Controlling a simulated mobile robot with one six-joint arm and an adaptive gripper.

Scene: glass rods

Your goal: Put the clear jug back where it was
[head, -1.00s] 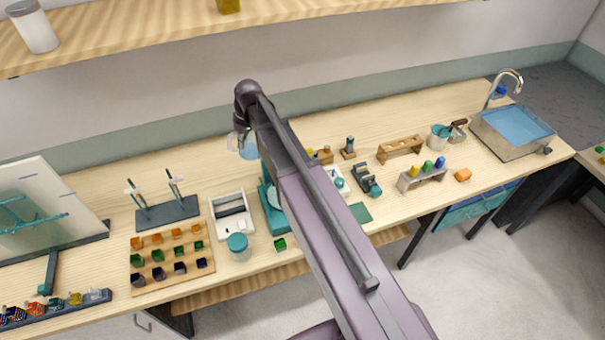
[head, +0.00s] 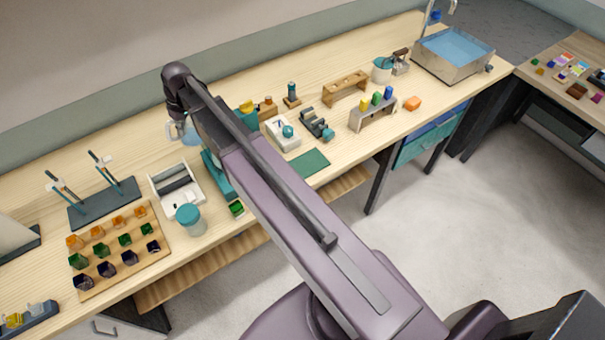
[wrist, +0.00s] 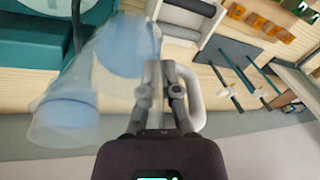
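The clear jug, holding pale blue liquid, shows in the wrist view (wrist: 120,50) on the left, blurred and tilted in the picture. Its pale handle loops to the right of my gripper (wrist: 163,70). The gripper's two fingers are close together on the handle. In the head view the jug (head: 188,135) shows beside the end of my arm, over the back part of the bench, with its handle to the left. My arm hides the fingers there. I cannot tell how far the jug is above the bench.
A teal device (head: 217,172) stands close to the jug. A white tray-like unit (head: 178,190), a teal-lidded jar (head: 189,218), a dark burette stand (head: 105,203) and a rack of coloured cups (head: 120,250) are to the left. A sink (head: 452,55) is far right.

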